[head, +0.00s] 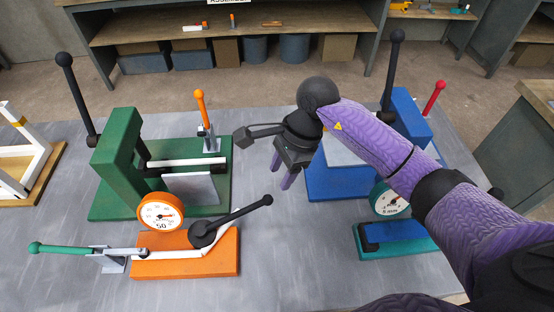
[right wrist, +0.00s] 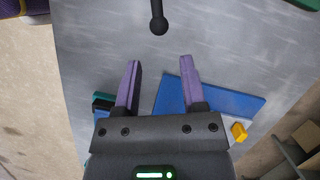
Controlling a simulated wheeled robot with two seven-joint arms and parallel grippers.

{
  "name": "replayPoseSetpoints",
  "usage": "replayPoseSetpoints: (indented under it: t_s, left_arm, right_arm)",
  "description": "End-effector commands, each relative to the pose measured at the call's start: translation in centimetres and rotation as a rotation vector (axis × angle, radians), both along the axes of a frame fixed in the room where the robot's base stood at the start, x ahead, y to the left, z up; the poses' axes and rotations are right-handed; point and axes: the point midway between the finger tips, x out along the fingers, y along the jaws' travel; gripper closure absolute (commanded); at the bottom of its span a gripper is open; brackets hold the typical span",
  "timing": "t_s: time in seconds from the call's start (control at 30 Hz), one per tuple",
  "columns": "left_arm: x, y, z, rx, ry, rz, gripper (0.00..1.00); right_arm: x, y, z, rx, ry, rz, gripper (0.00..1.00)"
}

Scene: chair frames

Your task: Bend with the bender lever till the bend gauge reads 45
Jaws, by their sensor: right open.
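The orange bender (head: 190,262) stands at the front of the bench. Its black bender lever (head: 238,213) slants from a round pivot up and right to a ball end, which also shows in the right wrist view (right wrist: 159,22). The round orange bend gauge (head: 161,212) stands behind the base; its large digits look like 50, and the needle is too small to read. A white tube (head: 165,257) lies in the bender. My right gripper (head: 280,180) is open and empty, behind and above the lever's ball, apart from it. My left gripper is out of view.
A green press (head: 118,155) with a tall black lever stands back left. A blue machine (head: 345,182) and a teal gauge unit (head: 398,245) stand right, partly behind my right arm. A green-handled clamp (head: 110,258) adjoins the bender's left side. Bench between lever and blue base is clear.

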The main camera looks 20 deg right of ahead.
Motion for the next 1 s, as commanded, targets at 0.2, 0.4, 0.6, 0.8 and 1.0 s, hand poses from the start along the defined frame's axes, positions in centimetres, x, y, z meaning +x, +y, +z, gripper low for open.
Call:
replayPoseSetpoints:
  t_s: [0.2,0.4,0.6,0.8,1.0]
  left_arm:
    - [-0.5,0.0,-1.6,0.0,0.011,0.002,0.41]
    - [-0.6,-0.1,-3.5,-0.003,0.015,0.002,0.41]
    - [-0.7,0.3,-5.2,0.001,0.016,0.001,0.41]
    - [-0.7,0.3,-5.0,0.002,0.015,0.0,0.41]
    - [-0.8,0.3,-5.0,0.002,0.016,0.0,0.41]
  right_arm:
    - [-0.1,0.8,-2.3,0.006,0.003,0.0,0.47]
    - [-0.2,1.9,-5.2,0.008,0.003,0.0,0.47]
    - [-0.2,2.7,-7.3,0.007,0.001,-0.002,0.47]
    - [-0.2,2.8,-7.1,0.008,-0.001,-0.003,0.72]
    - [-0.2,2.8,-7.1,0.008,-0.001,-0.003,0.47]
